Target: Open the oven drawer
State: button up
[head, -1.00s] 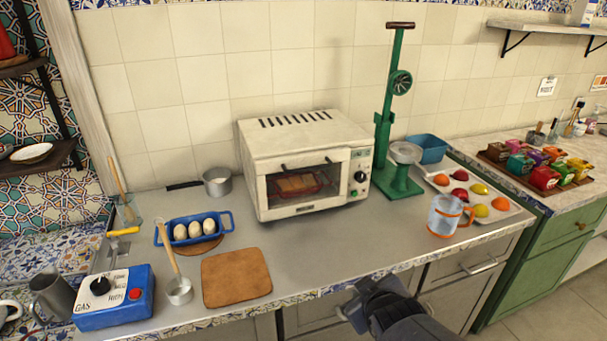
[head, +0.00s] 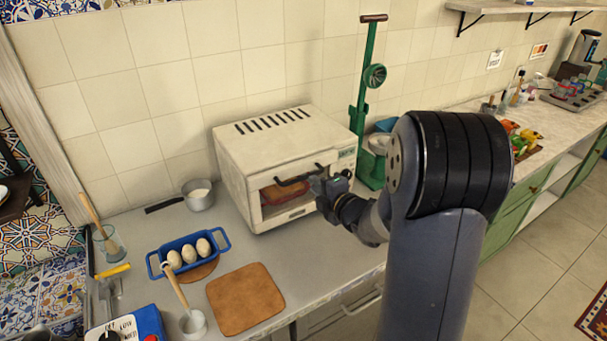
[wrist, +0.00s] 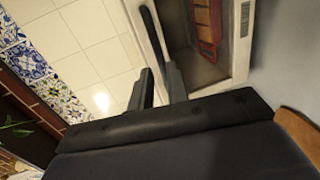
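The white oven (head: 270,140) stands on the counter against the tiled wall. Its front has a glazed door with a dark bar handle (head: 292,182) along the top. A reddish tray (head: 280,194) shows inside; it also shows in the wrist view (wrist: 207,30). My gripper (head: 320,186) is at the right end of the handle. In the wrist view, my two fingers (wrist: 158,85) are apart, with a gap between them, and the handle (wrist: 153,35) runs down to the fingertips. I cannot tell whether they touch it, or whether the door stands slightly ajar.
A blue egg tray (head: 188,252), a brown board (head: 245,298), a ladle (head: 193,322) and a saucepan (head: 199,196) lie left of and before the oven. A green press (head: 362,100) stands right of it. My arm covers the counter's right part.

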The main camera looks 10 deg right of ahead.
aim_at(305, 176)
jog(key=p+x, duration=0.1)
jog(key=x, duration=0.5)
jog(key=shift+w+a+p, duration=0.15)
jog(key=shift+w+p, duration=0.15)
grip_shut()
